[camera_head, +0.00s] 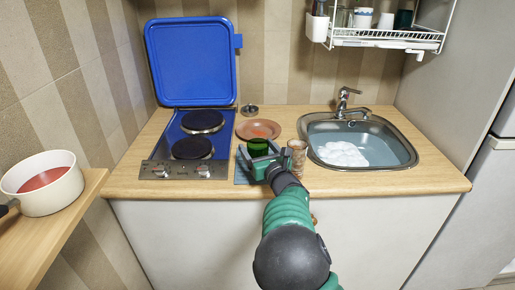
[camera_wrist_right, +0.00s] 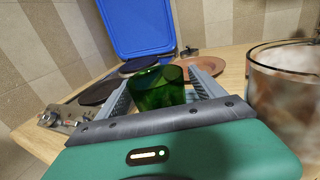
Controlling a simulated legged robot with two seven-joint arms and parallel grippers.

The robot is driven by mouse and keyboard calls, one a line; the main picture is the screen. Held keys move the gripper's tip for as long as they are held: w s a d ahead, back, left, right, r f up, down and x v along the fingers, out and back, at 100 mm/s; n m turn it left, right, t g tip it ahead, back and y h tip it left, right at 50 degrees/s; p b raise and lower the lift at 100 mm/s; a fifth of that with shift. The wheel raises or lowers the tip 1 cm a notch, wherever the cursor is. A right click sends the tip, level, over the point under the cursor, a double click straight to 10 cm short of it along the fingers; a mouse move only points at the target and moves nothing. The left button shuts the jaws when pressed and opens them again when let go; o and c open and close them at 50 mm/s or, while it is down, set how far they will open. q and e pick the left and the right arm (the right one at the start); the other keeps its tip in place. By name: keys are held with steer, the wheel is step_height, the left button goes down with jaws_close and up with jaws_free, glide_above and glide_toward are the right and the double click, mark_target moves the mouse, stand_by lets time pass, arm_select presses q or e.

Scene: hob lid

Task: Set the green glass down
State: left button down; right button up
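The green glass (camera_head: 258,147) appears upright near the front of the counter, just right of the hob. It also shows in the right wrist view (camera_wrist_right: 158,88), between the two fingers of my right gripper (camera_wrist_right: 160,92). In the head view my right gripper (camera_head: 260,157) reaches in from the front with one finger on each side of the glass. The fingers look spread, with a narrow gap beside the glass. The gripper hides the glass's foot, so contact with the mat is hard to see. My left gripper is out of view.
A blue-grey mat (camera_head: 241,174) lies under the gripper. A brown mottled cup (camera_head: 297,158) stands close to its right. A terracotta plate (camera_head: 247,127) lies behind. The hob (camera_head: 172,151) with raised blue lid (camera_head: 192,62) is left; the sink (camera_head: 323,160) is right.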

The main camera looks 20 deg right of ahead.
steer(key=shift+w+a+f, duration=0.15)
steer(key=shift+w+a, duration=0.05)
steer(key=shift+a, duration=0.15)
steer(key=s, duration=0.7)
steer(key=s+d, duration=0.1)
steer(key=s, duration=0.3)
steer(key=shift+d+r+p, duration=0.1)
steer(key=shift+r+p, duration=0.15)
steer(key=shift+p, duration=0.1)
steer(key=shift+s+f, duration=0.1)
steer(key=shift+s, duration=0.45)
